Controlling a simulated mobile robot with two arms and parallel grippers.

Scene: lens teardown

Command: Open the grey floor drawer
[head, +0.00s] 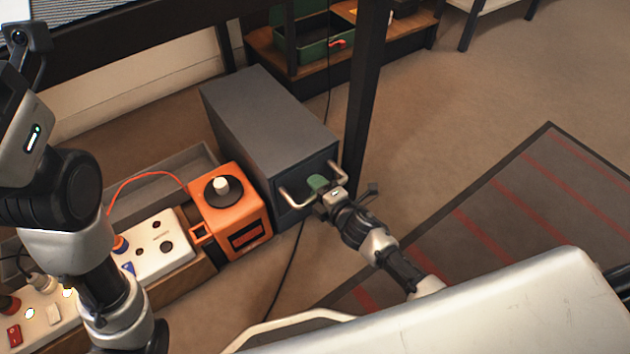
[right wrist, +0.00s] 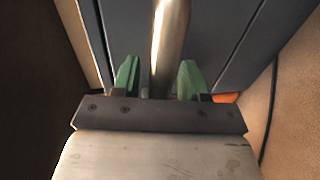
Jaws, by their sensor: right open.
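The grey floor drawer (head: 270,125) is a dark grey box unit standing on the carpet, its front facing the lower right. A pale metal bar handle (head: 292,201) spans its front, and the drawer looks shut. My right gripper (head: 319,185) is at the front, at the middle of the handle. In the right wrist view, the open green fingers (right wrist: 160,80) stand on both sides of the handle bar (right wrist: 170,40), with gaps beside it. The drawer's grey front (right wrist: 222,35) lies behind. My left arm is at the left edge; its fingers do not show.
An orange box (head: 232,210) with a white knob stands left of the drawer, beside a white socket panel (head: 160,245). A dark table leg (head: 366,90) rises close to the drawer's right. Open carpet and a red-striped mat (head: 540,205) lie to the right.

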